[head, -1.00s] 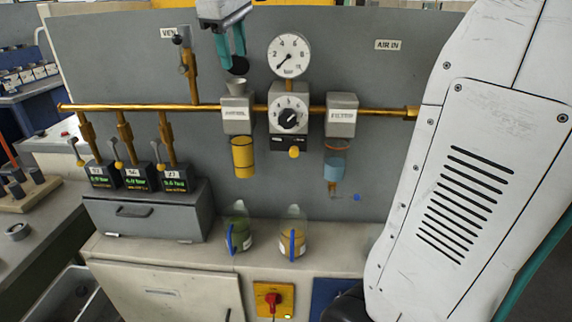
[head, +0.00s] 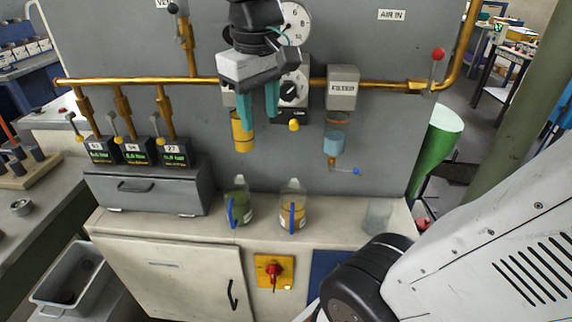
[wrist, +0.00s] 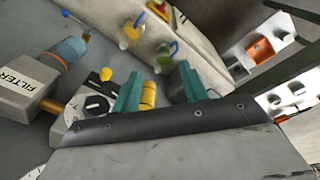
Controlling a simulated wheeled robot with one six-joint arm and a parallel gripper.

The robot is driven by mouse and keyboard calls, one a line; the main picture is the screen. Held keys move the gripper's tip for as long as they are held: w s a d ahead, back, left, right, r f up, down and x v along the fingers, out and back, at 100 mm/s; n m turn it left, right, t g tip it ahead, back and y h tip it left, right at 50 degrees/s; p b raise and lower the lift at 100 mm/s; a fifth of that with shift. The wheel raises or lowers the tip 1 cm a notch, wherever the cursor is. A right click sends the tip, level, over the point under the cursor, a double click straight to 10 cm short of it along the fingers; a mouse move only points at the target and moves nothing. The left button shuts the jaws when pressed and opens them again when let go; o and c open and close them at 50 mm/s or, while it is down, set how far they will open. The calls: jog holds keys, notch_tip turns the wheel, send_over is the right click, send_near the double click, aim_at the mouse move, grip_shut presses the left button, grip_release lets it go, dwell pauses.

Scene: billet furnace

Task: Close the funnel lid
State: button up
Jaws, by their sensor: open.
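The funnel and its lid are hidden behind my gripper in the head view, and neither can be made out in the wrist view. My gripper (head: 258,112) points down in front of the wall panel, its two teal fingers apart with nothing seen held between them. It covers most of the lubricator block beside the regulator. The yellow lubricator bowl (head: 242,132) hangs just below the left finger. In the wrist view the yellow bowl (wrist: 148,94) shows beyond and between the open fingers (wrist: 161,82); whether they touch it cannot be told.
The regulator knob (head: 291,88) is close to the right finger, and the filter block (head: 342,88) is farther right. A brass pipe (head: 385,86) crosses the panel. Two bottles (head: 239,203) (head: 293,206) stand on the bench below. A red-knobbed valve lever (head: 437,56) is at right.

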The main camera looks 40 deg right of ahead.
jog(key=s+a+f, duration=0.2)
jog(key=s+f, duration=0.4)
jog(key=s, duration=0.3)
jog(key=shift+s+a+m+y, duration=0.15)
jog(key=shift+s+m+y, duration=0.05)
jog(key=shift+m+y, duration=0.1)
jog(key=w+d+r+n+t+h, duration=0.15)
jog(key=w+d+r+n, duration=0.25)
jog(key=w+r, duration=0.85)
jog(key=w+d+r+n+t+h, duration=0.15)
jog(key=w+d+r+n, duration=0.3)
jog(key=w+r, duration=0.85)
jog(key=shift+g, duration=0.3)
jog(key=x, duration=0.8)
jog(key=shift+w+d+f, duration=0.15)
jog(key=shift+w+f, duration=0.05)
jog(key=shift+w, duration=0.25)
